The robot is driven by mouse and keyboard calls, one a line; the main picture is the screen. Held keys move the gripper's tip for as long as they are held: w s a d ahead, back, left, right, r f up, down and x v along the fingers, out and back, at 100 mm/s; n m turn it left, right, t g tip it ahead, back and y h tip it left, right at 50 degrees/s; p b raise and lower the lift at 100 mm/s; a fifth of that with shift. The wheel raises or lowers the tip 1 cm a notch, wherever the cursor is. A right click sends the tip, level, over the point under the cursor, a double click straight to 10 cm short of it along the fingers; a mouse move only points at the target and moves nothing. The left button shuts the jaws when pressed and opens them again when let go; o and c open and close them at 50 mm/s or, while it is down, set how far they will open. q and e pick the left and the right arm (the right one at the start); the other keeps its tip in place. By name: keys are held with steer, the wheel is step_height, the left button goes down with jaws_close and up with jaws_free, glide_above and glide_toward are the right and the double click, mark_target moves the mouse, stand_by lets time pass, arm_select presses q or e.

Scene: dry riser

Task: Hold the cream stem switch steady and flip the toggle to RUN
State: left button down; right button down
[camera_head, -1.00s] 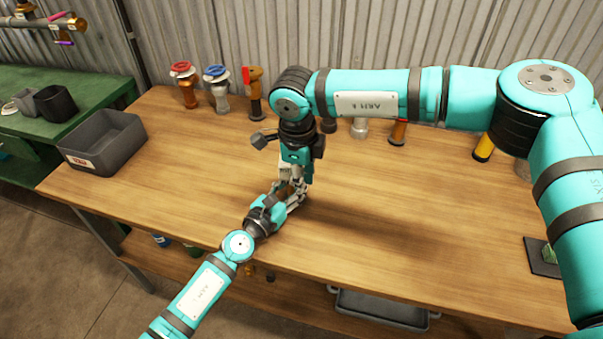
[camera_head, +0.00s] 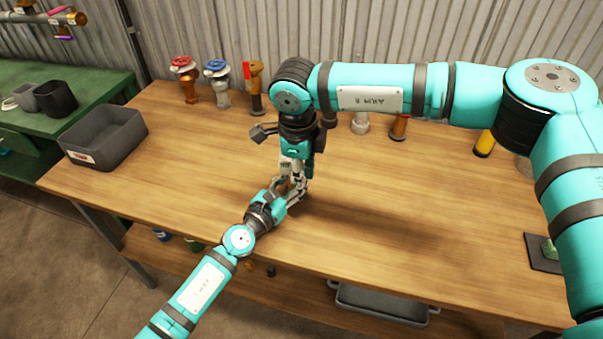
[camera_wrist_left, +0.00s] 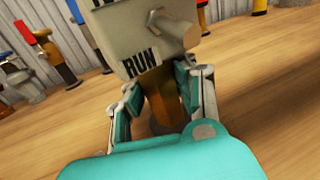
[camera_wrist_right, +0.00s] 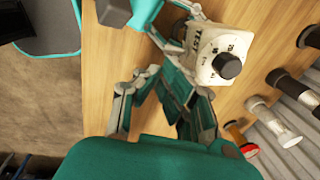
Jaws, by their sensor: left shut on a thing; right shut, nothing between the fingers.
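The cream stem switch (camera_wrist_left: 140,40) fills the top of the left wrist view, with a RUN label, a short pale stub and a brown stem (camera_wrist_left: 162,98) below. My left gripper (camera_head: 284,192) is shut around that stem; the switch stands roughly upright on the bench. In the right wrist view the cream head (camera_wrist_right: 221,48) shows a TEST label and a dark round knob (camera_wrist_right: 227,65). My right gripper (camera_head: 294,178) is shut and empty, pointing down close beside the switch. The arms mostly hide the switch in the head view. I cannot tell the toggle's position.
A wooden bench (camera_head: 400,215) has free room to the right and front. A grey bin (camera_head: 125,142) stands at its left end. Red (camera_head: 183,66) and blue (camera_head: 217,70) capped valves and other fittings line the back. A dark pad (camera_head: 545,262) lies at the right.

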steer(key=shift+r, duration=0.1)
steer(key=s+d+r, duration=0.1)
steer(key=s+r, duration=0.5)
steer(key=r, duration=0.5)
steer(key=shift+d+r, duration=0.2)
steer(key=shift+r, duration=0.2)
arm_select(q)
steer(key=c, duration=1)
jaws_free()
